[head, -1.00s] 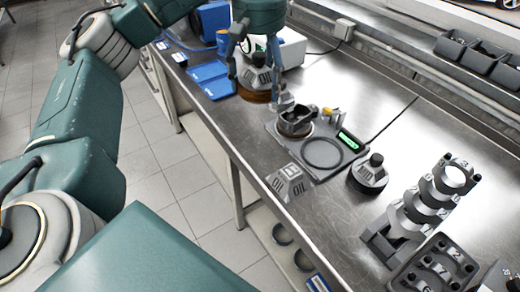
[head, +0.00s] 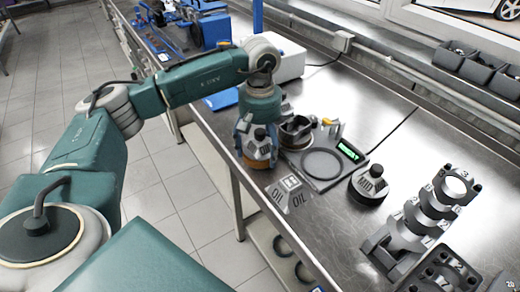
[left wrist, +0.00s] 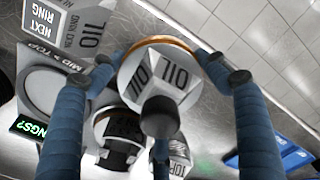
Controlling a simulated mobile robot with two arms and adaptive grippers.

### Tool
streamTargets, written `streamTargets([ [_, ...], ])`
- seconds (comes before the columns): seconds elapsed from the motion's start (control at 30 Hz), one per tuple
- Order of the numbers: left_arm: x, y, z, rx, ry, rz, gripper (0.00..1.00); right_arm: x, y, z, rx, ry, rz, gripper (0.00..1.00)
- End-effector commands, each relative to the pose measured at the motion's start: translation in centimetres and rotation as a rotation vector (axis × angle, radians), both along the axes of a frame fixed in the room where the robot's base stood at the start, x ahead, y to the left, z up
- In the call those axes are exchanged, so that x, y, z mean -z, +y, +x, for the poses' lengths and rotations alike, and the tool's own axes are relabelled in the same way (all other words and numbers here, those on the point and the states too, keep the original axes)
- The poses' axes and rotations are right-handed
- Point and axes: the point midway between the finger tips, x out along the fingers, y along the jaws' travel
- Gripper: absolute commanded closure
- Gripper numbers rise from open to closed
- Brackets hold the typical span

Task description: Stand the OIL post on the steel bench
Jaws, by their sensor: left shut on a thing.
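The OIL post (head: 258,146) is a grey, OIL-lettered post with a dark knob on top and an orange-brown rim at its base. My left gripper (head: 257,138) is shut on it from above. The post looks upright over the steel bench (head: 220,121), near the front edge, left of the tray. I cannot tell whether its base touches the bench. In the left wrist view, the post (left wrist: 160,78) sits between my blue fingers. A grey sign block marked OIL (head: 290,194) stands just in front of it. My right gripper is not in view.
A grey tray (head: 322,184) with a ring outline and green display lies right of the post. The MID post (head: 369,186), a stepped grey stand (head: 420,215) and a numbered rack (head: 445,275) stand farther right. A TOP post (left wrist: 178,150) shows in the left wrist view.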

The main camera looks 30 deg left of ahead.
Motion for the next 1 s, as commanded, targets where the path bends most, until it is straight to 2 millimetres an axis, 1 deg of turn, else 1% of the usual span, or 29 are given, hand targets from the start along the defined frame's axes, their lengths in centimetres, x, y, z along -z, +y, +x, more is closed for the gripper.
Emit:
streamTargets([
  [0.13, 1.2, 0.0, 0.0, 0.000, -0.002, 0.001, 0.64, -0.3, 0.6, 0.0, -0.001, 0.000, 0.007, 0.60],
  [0.3, 1.3, 0.0, 0.1, 0.000, -0.003, 0.000, 0.64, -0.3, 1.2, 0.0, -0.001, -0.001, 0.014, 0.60],
  [0.47, 1.6, 0.0, 0.1, 0.000, -0.003, 0.000, 0.64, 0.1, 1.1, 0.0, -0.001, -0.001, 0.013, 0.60],
  [0.5, 1.7, 0.0, 0.0, 0.000, -0.001, 0.000, 0.24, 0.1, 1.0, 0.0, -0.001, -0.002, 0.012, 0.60],
  [0.53, 1.6, 0.0, 0.0, 0.000, -0.001, 0.000, 0.18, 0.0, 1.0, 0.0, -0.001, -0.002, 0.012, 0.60],
  [0.83, 1.5, 0.0, 0.0, 0.000, -0.001, 0.000, 0.18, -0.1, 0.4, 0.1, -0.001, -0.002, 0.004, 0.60],
  [0.9, 1.1, 0.0, 0.0, 0.000, -0.001, 0.000, 0.18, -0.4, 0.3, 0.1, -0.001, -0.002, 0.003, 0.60],
  [0.97, 0.8, 0.0, 0.1, 0.000, -0.004, 0.000, 0.18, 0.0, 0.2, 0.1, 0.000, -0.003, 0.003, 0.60],
  [1.0, 0.3, 0.0, 0.2, -0.001, -0.006, 0.000, 0.18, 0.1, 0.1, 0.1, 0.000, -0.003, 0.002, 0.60],
])
